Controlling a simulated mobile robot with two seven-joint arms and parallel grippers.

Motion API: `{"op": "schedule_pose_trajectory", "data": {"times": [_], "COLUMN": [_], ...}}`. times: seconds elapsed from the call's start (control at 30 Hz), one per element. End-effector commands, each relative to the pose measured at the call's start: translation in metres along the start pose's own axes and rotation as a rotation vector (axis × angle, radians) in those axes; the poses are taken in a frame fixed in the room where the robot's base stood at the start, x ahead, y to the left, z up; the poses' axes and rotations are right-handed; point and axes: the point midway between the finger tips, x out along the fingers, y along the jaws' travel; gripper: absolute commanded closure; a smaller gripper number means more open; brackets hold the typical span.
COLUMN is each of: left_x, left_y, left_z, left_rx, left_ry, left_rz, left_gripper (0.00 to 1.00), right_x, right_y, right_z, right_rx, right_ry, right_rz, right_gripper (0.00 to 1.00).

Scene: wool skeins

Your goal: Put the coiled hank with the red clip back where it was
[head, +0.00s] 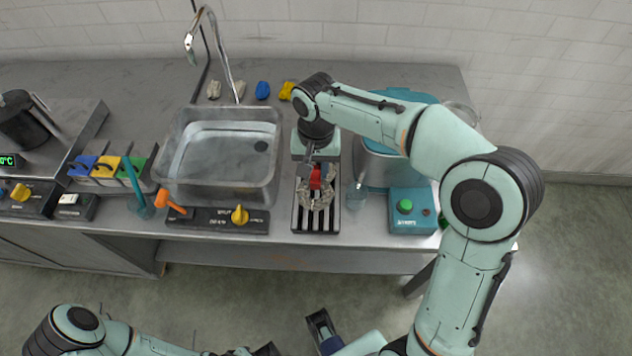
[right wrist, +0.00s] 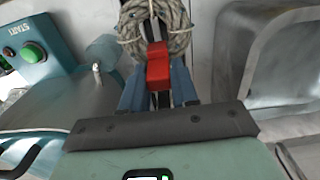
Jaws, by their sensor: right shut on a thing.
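The coiled hank (head: 315,198) is a ring of grey-beige yarn with a red clip (head: 316,177). In the right wrist view the hank (right wrist: 178,42) lies just beyond the red clip (right wrist: 158,68). My right gripper (head: 312,168) reaches down from above, its blue fingers (right wrist: 158,85) shut on the clip. The hank is over the front part of a dark slotted rack (head: 302,215) between sink and teal machine. I cannot tell whether it touches the rack. My left arm is low in the head view; its jaws are not clear.
The sink (head: 220,190) with water is left of the rack. The teal machine (head: 380,170) with a green button is close on the right. A glass beaker (head: 356,194) stands beside the rack. Small grey, blue and yellow skeins (head: 263,91) lie behind the sink.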

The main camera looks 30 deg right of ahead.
Motion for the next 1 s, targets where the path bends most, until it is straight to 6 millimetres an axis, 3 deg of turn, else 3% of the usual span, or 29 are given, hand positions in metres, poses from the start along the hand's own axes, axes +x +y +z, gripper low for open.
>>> {"op": "schedule_pose_trajectory", "data": {"times": [0.43,0.87,0.9,0.97,1.0], "left_x": [0.007,0.010,0.010,0.009,0.009], "left_y": [-0.003,-0.004,-0.004,-0.004,-0.004], "left_z": [0.001,0.001,0.001,0.001,0.001], "left_rx": [-0.001,-0.001,-0.001,-0.001,-0.001], "left_ry": [-0.003,-0.003,-0.003,-0.003,-0.003], "left_rz": [-0.001,-0.001,-0.001,-0.001,-0.001], "left_gripper": [1.00,1.00,1.00,1.00,1.00], "right_x": [0.052,0.058,0.058,0.058,0.058], "right_y": [0.000,0.000,0.000,0.000,0.000], "right_z": [0.000,0.000,0.000,0.000,0.000], "right_rx": [0.000,0.000,0.000,0.000,0.000], "right_ry": [-0.001,0.001,0.001,0.001,0.001], "right_rz": [0.001,0.000,0.000,0.000,0.000], "right_gripper": [1.00,1.00,0.65,0.46,0.46]}}
